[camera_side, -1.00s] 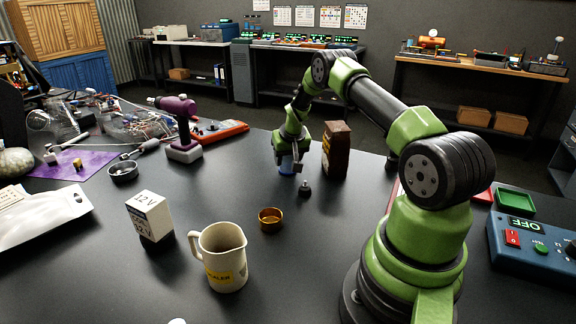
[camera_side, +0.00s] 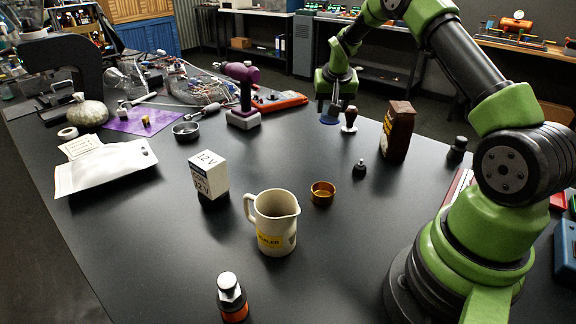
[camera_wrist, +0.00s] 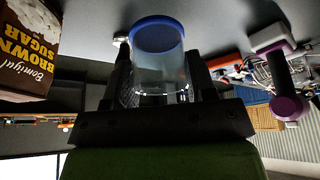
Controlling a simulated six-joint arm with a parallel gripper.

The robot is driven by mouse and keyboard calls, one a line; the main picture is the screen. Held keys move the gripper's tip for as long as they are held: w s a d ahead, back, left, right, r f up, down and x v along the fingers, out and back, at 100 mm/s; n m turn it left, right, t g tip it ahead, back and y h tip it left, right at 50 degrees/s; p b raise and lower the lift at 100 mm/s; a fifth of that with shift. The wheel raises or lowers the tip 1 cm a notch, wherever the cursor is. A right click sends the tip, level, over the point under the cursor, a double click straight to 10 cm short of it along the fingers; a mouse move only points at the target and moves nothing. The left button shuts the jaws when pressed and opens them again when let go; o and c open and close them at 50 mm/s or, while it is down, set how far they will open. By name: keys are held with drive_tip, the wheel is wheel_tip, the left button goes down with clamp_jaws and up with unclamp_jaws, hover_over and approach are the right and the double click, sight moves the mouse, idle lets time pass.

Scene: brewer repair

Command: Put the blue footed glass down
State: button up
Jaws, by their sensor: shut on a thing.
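My gripper (camera_side: 329,105) is at the far side of the black table in the side view. It is shut on the blue footed glass, whose blue foot (camera_side: 331,119) points down below the fingers. In the wrist view the clear bowl (camera_wrist: 160,72) sits between the two fingers, with the round blue foot (camera_wrist: 158,37) at its far end. The glass looks about upright. I cannot tell for sure whether the foot touches the table.
A small white and dark tool (camera_side: 349,119) stands just right of the glass. A brown sugar bag (camera_side: 397,131) is further right. A purple drill (camera_side: 242,98) stands left. A dark knobbed piece (camera_side: 360,168) and a brass cup (camera_side: 322,193) are nearer. Bare table lies between.

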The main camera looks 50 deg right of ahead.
drive_tip(key=w+a+m+g, duration=0.1)
drive_tip(key=w+a+m, duration=0.1)
drive_tip(key=a, duration=0.7)
drive_tip(key=w+a+m, duration=0.2)
drive_tip(key=a, duration=0.7)
drive_tip(key=shift+h, duration=0.4)
drive_tip(key=f, duration=0.9)
drive_tip(key=shift+s+a+f, duration=0.25)
drive_tip(key=shift+a, duration=0.05)
drive_tip(key=shift+f, duration=0.15)
drive_tip(key=o, duration=0.9)
drive_tip(key=shift+o, duration=0.2)
